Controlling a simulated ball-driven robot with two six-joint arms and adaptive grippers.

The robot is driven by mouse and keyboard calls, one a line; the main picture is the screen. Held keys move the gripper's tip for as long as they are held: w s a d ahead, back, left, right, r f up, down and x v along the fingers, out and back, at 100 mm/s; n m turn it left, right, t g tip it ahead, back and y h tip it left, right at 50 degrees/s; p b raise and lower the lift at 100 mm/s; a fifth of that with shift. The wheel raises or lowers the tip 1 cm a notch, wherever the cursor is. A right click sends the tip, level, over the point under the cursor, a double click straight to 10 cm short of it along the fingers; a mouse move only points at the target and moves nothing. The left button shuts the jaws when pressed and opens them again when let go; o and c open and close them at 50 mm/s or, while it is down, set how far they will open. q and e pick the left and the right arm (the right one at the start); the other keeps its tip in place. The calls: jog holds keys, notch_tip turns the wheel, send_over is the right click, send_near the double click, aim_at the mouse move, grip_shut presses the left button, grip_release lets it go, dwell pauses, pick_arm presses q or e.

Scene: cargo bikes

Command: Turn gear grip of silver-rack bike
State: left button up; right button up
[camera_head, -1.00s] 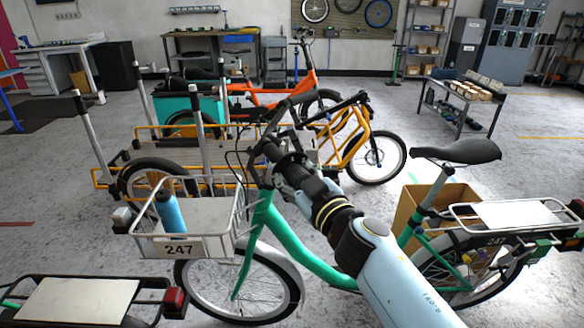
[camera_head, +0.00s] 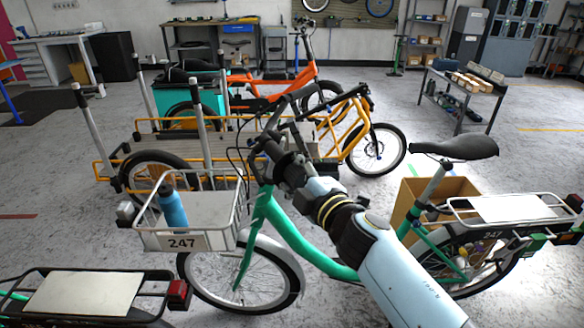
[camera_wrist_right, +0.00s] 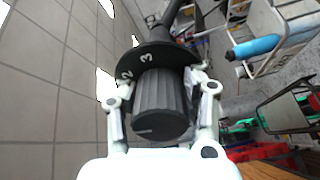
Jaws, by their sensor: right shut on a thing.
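The silver-rack bike has a green frame (camera_head: 300,244), a silver front basket (camera_head: 205,232) with a 247 plate, and a silver rear rack (camera_head: 470,207). Its ribbed black gear grip (camera_wrist_right: 162,105) fills the middle of the right wrist view, with a dark collar (camera_wrist_right: 150,62) behind it showing 2 and 3. My right gripper (camera_wrist_right: 162,108) has one finger on each side of the grip and is shut on it. In the head view my right gripper (camera_head: 290,170) is at the handlebar, and it largely hides the grip. My left gripper is not in view.
A blue bottle (camera_head: 172,208) stands in the front basket. A yellow cargo bike (camera_head: 350,145) and an orange bike (camera_head: 285,90) stand behind. Another bike's rack (camera_head: 80,296) is at front left. A cardboard box (camera_head: 405,200) sits behind the green frame.

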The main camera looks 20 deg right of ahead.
jog(key=shift+f+n, duration=0.1)
jog(key=shift+n, duration=0.5)
jog(key=o, duration=1.3)
jog(key=v, duration=1.2)
